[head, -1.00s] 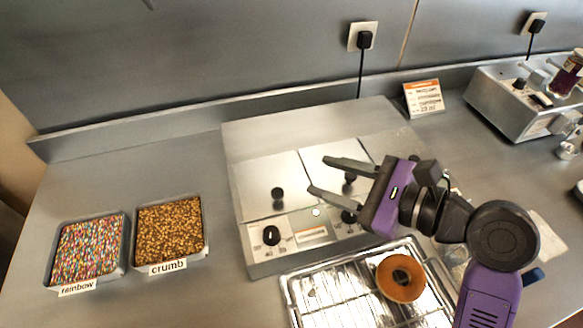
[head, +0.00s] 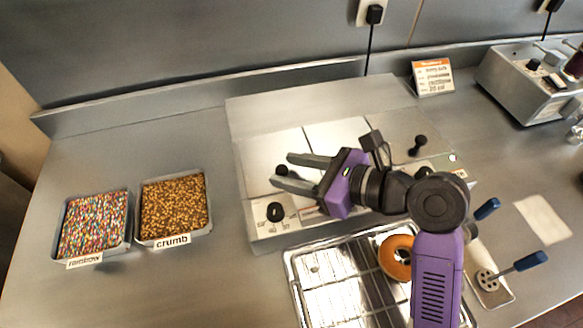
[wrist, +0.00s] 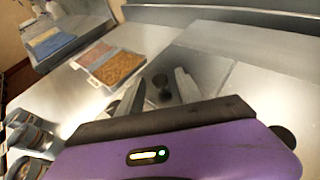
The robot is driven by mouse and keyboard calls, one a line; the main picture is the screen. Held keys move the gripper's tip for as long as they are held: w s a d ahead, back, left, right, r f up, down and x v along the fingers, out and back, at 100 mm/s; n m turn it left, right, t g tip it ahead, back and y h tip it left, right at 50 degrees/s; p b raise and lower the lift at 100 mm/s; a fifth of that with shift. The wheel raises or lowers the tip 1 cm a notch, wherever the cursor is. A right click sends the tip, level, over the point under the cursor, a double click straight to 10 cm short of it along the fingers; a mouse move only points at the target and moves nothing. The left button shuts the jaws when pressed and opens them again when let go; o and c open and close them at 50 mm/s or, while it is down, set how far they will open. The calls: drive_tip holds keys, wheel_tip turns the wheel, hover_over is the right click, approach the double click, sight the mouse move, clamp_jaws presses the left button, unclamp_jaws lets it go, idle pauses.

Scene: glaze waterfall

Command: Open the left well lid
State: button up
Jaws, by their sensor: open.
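The left well lid (head: 262,152) is a flat, shiny metal plate lying in the top of the steel warmer unit, and it also shows in the wrist view (wrist: 199,67). Its small black knob (head: 282,171) appears between my fingertips in the head view. A dark knob (wrist: 160,80) also shows between the fingers in the wrist view. My gripper (head: 279,170) is open, with both fingers pointing left over the front part of the left lid. I see no contact; the exact height of the fingers above the knob is hard to tell.
A middle lid (head: 335,137) and a right lid with a black knob (head: 418,143) lie beside it. A black dial (head: 275,212) is on the warmer's front. A wire rack (head: 335,285) with a glazed donut (head: 396,257) stands in front. Rainbow (head: 93,222) and crumb (head: 174,205) trays sit left.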

drive_tip(key=shift+a, duration=0.1)
clamp_jaws()
idle(1.4)
